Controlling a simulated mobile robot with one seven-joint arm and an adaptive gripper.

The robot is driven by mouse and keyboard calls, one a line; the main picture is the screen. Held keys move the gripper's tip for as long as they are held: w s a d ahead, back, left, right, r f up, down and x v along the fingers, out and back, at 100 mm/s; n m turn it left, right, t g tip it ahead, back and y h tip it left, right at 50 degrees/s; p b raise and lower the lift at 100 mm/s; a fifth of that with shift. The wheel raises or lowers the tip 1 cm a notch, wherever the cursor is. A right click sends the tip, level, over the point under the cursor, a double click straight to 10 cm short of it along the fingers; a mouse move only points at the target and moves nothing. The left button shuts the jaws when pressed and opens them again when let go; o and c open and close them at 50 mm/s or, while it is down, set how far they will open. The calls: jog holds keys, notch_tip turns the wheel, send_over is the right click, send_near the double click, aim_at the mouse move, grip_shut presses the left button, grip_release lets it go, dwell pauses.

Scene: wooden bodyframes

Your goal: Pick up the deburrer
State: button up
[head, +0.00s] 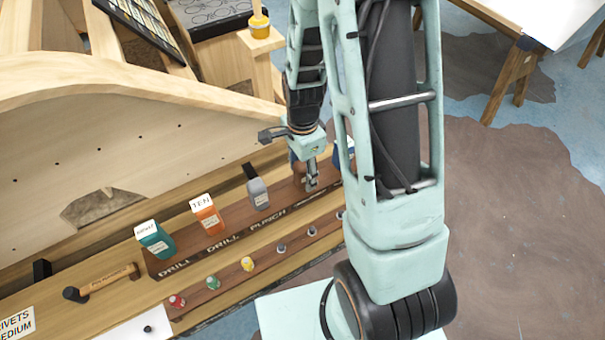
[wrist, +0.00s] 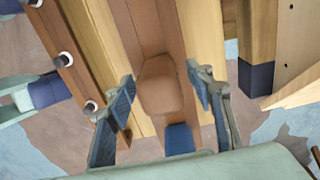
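A brown, rounded block-like object (wrist: 160,84) stands in the wooden tool tray; it may be the deburrer, but no label for it is readable. In the head view it (head: 297,168) is mostly hidden behind my gripper (head: 311,180), at the tray's right end. In the wrist view my gripper (wrist: 160,76) is open, with one blue-grey finger on each side of the brown object and visible gaps between. A blue object (wrist: 180,138) is just beyond it in the tray, partly hidden by my arm in the head view (head: 343,156).
The tray (head: 225,240) also holds a teal drill (head: 156,240), an orange drill (head: 208,216) and a grey punch (head: 257,190). A hammer (head: 103,280) lies to the left. A curved wooden frame (head: 120,130) rises behind the tray. Small coloured pieces line the front strip.

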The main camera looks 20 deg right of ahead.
grip_shut()
jog(key=shift+r, duration=0.15)
